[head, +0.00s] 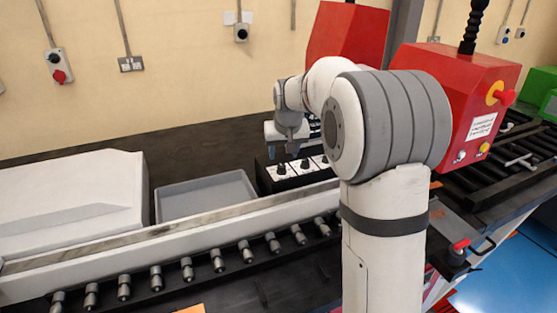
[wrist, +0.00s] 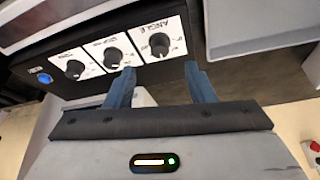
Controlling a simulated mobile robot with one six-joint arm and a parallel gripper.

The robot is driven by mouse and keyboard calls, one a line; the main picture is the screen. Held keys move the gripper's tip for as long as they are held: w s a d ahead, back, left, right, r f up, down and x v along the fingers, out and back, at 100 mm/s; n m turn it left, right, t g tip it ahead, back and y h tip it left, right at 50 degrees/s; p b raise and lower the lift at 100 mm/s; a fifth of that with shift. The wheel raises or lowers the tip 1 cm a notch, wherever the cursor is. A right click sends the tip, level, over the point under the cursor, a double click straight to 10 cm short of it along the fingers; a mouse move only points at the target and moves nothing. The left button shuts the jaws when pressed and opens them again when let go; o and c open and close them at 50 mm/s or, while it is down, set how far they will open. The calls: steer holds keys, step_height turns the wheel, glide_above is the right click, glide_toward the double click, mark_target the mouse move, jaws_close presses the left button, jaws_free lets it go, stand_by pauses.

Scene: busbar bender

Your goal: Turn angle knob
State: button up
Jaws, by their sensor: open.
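The angle knob (wrist: 160,44) is a black round knob on a white plate marked ANGLE, at the right end of a black control box in the wrist view. In the head view, the knob nearest the grey tray (head: 281,168) appears to be this one. My gripper (wrist: 160,70) is open, its two blue-grey fingers apart, with the knob beyond and between the tips. The fingers do not appear to touch it. In the head view my gripper (head: 288,150) hangs just above the box, its fingertips hard to make out.
Two more knobs, middle (wrist: 113,56) and left (wrist: 74,68), and a blue button (wrist: 44,78) share the box. A grey tray (head: 206,195) stands beside it. A white housing (head: 70,200) and red machine bodies (head: 345,35) flank the area. A row of rollers (head: 217,260) runs in front.

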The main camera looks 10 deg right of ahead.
mark_target(282, 166)
steer(key=p+x, duration=0.1)
steer(key=x, duration=0.5)
steer(key=shift+w+f, duration=0.1)
steer(key=shift+f, duration=0.3)
steer(key=shift+c, duration=0.6)
